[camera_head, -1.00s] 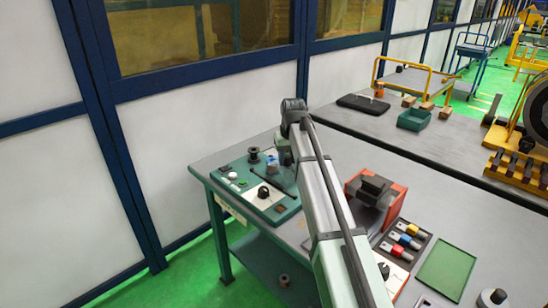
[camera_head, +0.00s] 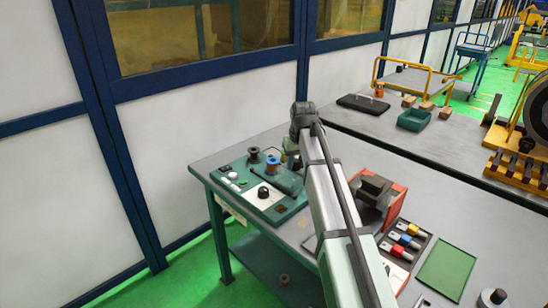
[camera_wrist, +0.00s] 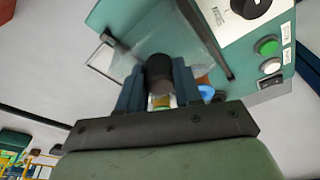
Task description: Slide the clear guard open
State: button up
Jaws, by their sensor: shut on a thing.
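The clear guard (camera_wrist: 148,38) is a see-through panel over the teal winding machine (camera_wrist: 118,14) in the wrist view. My gripper (camera_wrist: 158,84) has its two blue-grey fingers shut on a dark round handle (camera_wrist: 160,70) at the guard. In the head view, the machine (camera_head: 283,216) sits at the table's left end, and an orange-and-blue spool (camera_head: 272,165) stands exposed on it. My gripper is mostly hidden behind my arm there. The guard is hard to make out in that view.
The machine has a black dial (camera_head: 263,192) and a green button (camera_wrist: 267,46). A dark spool (camera_head: 254,155) stands at its back left. A red stand (camera_head: 395,207), a tray of coloured tools (camera_head: 405,240) and a green tray (camera_head: 446,270) are to the right.

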jog(key=o, duration=0.8)
jog(key=shift+s, duration=0.15)
jog(key=shift+c, duration=0.2)
jog(key=shift+w+v, duration=0.2)
jog(key=shift+v, duration=0.8)
jog(key=shift+w+v, duration=0.2)
jog(key=shift+v, duration=0.75)
jog(key=shift+w+v, duration=0.2)
jog(key=shift+v, duration=0.8)
jog(key=shift+w+a+r, duration=0.1)
